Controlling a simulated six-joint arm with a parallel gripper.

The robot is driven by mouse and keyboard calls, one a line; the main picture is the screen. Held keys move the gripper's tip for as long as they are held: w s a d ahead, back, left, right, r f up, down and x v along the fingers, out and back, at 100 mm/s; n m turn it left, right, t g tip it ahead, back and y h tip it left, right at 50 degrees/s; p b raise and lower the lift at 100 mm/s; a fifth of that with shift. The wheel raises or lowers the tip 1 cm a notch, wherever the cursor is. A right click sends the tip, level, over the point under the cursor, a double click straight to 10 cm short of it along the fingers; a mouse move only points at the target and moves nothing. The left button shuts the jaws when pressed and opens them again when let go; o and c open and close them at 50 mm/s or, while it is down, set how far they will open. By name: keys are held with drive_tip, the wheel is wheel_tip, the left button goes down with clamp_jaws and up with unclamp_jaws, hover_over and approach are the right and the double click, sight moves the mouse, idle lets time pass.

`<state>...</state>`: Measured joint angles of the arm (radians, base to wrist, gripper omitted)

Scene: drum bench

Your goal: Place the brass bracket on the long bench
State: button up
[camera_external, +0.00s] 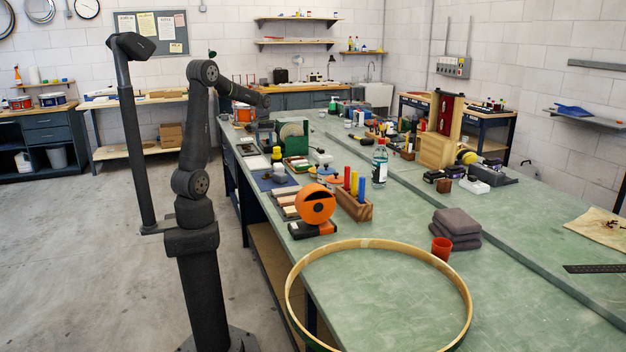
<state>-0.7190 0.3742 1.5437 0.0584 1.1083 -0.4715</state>
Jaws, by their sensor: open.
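The long bench (520,240) has a green top and runs from the near right towards the back of the room. My arm rises at its left side and reaches over its far left part. My gripper (265,124) is small and dark at the arm's end, above the bench's left edge; it is open. Its fingertips are hard to make out against the clutter. I cannot pick out the brass bracket for certain among the small things there.
A wooden hoop (366,243) lies at the near end. Bare green top lies right of the cloths.

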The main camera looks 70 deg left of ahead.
drive_tip(key=f, duration=0.5)
drive_tip(key=a+f, duration=0.1)
drive_tip(key=f, duration=0.5)
drive_tip(key=w+a+f, duration=0.1)
drive_tip(key=f, duration=0.5)
clamp_jaws()
drive_tip(key=shift+r, duration=0.1)
drive_tip(key=shift+r, duration=0.55)
wheel_tip(320, 180, up, 3)
drive_tip(key=w+d+r, duration=0.2)
drive_tip(key=d+r, duration=0.5)
drive_tip(key=d, duration=0.5)
drive_tip(key=w+d+f+m, duration=0.1)
drive_tip(key=w+d+m, duration=0.6)
drive_tip(key=d, duration=0.5)
drive_tip(key=w+d+f+m+h, duration=0.1)
drive_tip(key=w+d+m, duration=0.7)
drive_tip(key=d, duration=0.4)
drive_tip(key=shift+w+d+f+m+t+h, duration=0.15)
drive_tip(key=shift+d+f+m+t+h, duration=0.2)
drive_tip(key=shift+m, duration=0.55)
